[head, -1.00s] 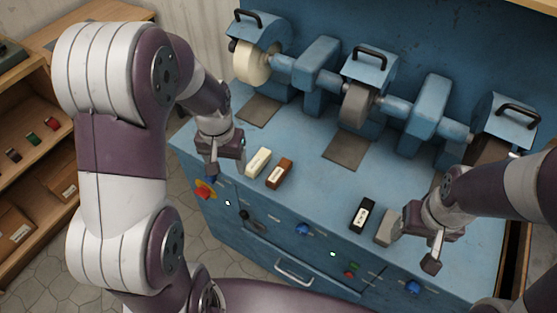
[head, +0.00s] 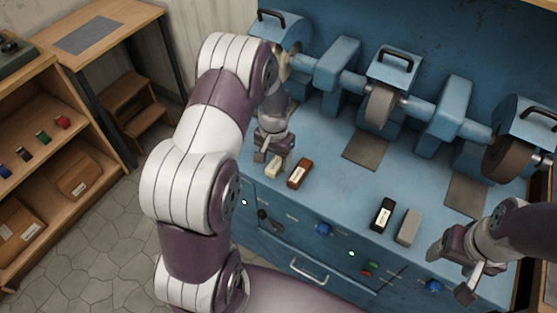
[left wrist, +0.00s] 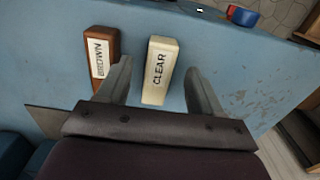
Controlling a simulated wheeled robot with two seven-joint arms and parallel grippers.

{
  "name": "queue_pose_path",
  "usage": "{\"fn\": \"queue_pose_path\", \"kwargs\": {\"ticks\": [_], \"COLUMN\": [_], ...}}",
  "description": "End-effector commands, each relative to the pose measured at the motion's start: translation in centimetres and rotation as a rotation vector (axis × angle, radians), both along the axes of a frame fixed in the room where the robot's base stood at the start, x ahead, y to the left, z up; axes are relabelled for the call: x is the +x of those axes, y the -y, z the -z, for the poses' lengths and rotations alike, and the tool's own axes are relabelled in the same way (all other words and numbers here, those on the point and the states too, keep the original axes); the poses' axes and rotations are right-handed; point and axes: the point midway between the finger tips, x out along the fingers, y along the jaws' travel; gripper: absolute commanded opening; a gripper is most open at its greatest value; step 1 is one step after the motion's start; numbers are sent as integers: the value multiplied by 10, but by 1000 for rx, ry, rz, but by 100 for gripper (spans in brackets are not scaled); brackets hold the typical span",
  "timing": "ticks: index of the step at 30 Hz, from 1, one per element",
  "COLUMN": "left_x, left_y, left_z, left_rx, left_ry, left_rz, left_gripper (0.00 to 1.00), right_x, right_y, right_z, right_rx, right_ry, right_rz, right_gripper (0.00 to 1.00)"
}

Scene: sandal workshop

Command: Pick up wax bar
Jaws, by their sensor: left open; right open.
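Several bars lie on the blue bench top. A cream bar labelled CLEAR (left wrist: 160,70) lies between the fingers of my left gripper (left wrist: 160,85) in the left wrist view, with a gap on each side. In the head view the cream bar (head: 274,166) is partly hidden by my left gripper (head: 272,152). A brown bar labelled BROWN (head: 300,173) lies just right of it and also shows in the left wrist view (left wrist: 101,58). A black bar (head: 382,215) and a grey bar (head: 408,226) lie further right. My right gripper (head: 471,280) is open and empty near the bench's front right.
Blue grinding machines with wheels (head: 380,106) stand along the back of the bench. Knobs and a drawer handle (head: 308,271) are on its front. A wooden shelf (head: 75,150) with small coloured items stands at the left.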

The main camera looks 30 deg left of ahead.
Motion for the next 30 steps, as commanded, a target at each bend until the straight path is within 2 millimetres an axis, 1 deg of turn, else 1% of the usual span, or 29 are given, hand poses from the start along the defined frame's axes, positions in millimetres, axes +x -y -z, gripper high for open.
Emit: {"fn": "queue_pose_path", "kwargs": {"ticks": [1,3,10,11,12,14,15,16,25,28,30], "left_x": [-1,0,0,0,0,0,0,0,0,0,1], "left_y": [0,0,0,0,0,0,0,0,0,0,0], "left_z": [7,14,16,16,16,16,16,16,14,8,-2], "left_rx": [0,0,1,1,1,1,1,1,1,1,1], "left_ry": [-2,0,2,2,2,2,2,2,2,2,5], "left_rz": [0,0,0,0,0,0,0,0,0,0,0], "left_gripper": [66,66,66,56,43,24,11,5,5,5,5], "right_x": [0,0,0,0,0,0,0,0,0,0,0], "right_y": [0,0,0,0,0,0,0,0,0,0,0], "right_z": [-2,-2,-2,-2,-2,-2,-2,-2,-1,1,2], "right_rx": [0,0,0,0,0,0,0,0,0,0,0], "right_ry": [0,0,0,0,0,0,0,0,0,0,0], "right_rz": [0,0,0,0,0,0,0,0,0,0,0], "right_gripper": [68,68,68,68,68,68,68,68,68,68,68]}}
